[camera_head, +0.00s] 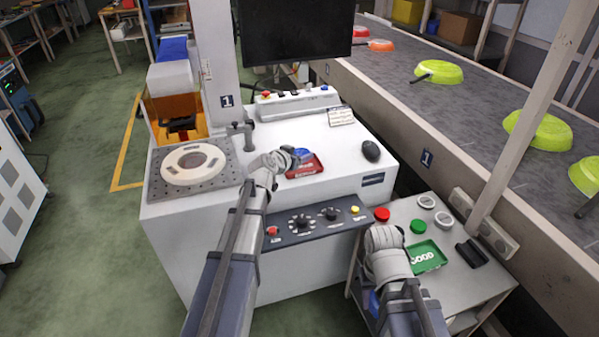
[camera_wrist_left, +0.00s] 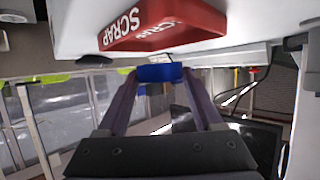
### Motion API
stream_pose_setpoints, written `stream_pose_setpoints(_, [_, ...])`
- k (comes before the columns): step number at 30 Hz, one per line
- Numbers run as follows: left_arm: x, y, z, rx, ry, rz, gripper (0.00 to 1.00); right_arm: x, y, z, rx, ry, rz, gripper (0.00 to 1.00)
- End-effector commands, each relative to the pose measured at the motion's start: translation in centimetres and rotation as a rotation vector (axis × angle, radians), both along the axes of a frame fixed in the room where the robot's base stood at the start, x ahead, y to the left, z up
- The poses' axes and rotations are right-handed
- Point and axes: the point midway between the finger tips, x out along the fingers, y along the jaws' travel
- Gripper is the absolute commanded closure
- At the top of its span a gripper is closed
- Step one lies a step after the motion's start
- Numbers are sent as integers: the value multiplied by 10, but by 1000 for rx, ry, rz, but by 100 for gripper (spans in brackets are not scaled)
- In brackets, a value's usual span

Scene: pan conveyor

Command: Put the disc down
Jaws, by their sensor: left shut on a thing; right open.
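The blue disc (camera_head: 302,154) is pinched between the fingertips of my left gripper (camera_head: 288,158), over the white machine top. In the left wrist view the blue disc (camera_wrist_left: 160,73) sits between the two fingertips, close to the red SCRAP tray (camera_wrist_left: 165,24). In the head view the red tray (camera_head: 308,170) lies just below and beside the disc; I cannot tell whether they touch. My right gripper (camera_head: 382,240) is over the side cart at the green GOOD tray's left; its fingers are hard to make out, but it is open.
The side cart (camera_head: 480,283) holds the green GOOD tray (camera_head: 427,257), a red disc (camera_head: 382,214), a green disc (camera_head: 418,227) and pale round pieces (camera_head: 427,201). A black mouse (camera_head: 371,151) and a round plate fixture (camera_head: 193,165) flank the tray. Green pans (camera_head: 439,72) lie on the conveyor.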

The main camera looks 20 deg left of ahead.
Motion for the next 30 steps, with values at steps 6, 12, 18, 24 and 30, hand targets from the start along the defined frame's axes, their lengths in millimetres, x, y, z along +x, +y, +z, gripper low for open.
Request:
stream_pose_setpoints(6, [0, 0, -5, 0, 0, 0, 94, 0, 0, -5, 0, 0, 0, 55])
stream_pose_setpoints(12, [0, 0, -29, 0, 0, 0, 94, 0, 0, -29, 0, 0, 0, 55])
stream_pose_setpoints(18, [0, 0, -40, 0, 0, 0, 94, 0, 0, -40, 0, 0, 0, 55])
stream_pose_setpoints(24, [0, 0, -38, 0, 0, 0, 94, 0, 0, -38, 0, 0, 0, 55])
stream_pose_setpoints(30, [0, 0, -40, 0, 0, 0, 25, 0, 0, -40, 0, 0, 0, 55])
